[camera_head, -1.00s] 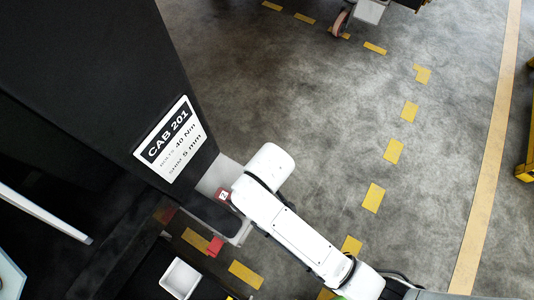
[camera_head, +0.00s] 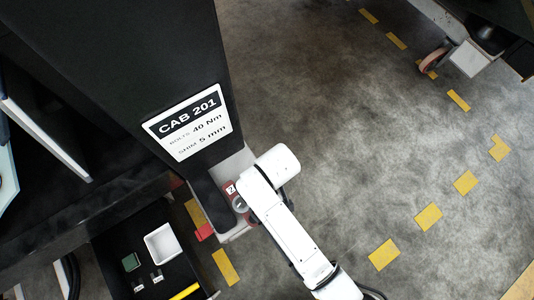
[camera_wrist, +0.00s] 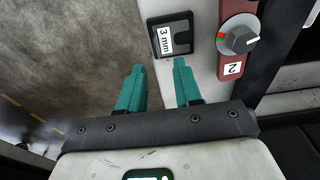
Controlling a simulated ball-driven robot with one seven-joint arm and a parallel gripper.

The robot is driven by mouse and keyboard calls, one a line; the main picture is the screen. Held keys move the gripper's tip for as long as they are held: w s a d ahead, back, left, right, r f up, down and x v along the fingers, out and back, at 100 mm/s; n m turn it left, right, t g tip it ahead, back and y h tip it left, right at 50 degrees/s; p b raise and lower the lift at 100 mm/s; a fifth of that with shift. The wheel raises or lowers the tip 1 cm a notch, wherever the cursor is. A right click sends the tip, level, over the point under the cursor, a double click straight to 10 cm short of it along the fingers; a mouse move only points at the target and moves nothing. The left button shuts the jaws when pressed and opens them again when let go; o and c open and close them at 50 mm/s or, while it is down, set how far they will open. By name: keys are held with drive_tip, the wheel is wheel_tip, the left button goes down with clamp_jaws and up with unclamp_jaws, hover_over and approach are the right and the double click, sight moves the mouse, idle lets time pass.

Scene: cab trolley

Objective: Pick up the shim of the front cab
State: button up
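In the wrist view, a black plate labelled "3 mm" (camera_wrist: 169,36) sits on a pale upright face. My gripper (camera_wrist: 159,66) has two teal fingers, apart and empty, just short of the plate. A red-brown block with a grey knob (camera_wrist: 238,40), labelled "2", is to the right of the plate. In the head view, the dark cab (camera_head: 120,60) carries a sign (camera_head: 190,122) reading "CAB 201, bolts 40 Nm, shim 5 mm". My white arm reaches to the pale base (camera_head: 243,163) of the cab, and the gripper's fingers are hidden there.
A dark tray at lower left holds a white bin (camera_head: 161,243), a small green square (camera_head: 131,262) and small metal pieces. A wheeled trolley (camera_head: 466,57) stands at top right. Yellow dashes (camera_head: 428,216) mark the grey floor, which is open to the right.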

drive_tip(key=f+b, duration=0.1)
drive_tip(key=f, duration=0.4)
drive_tip(key=shift+d+f, duration=0.1)
drive_tip(key=shift+d, duration=0.1)
clamp_jaws()
idle(0.3)
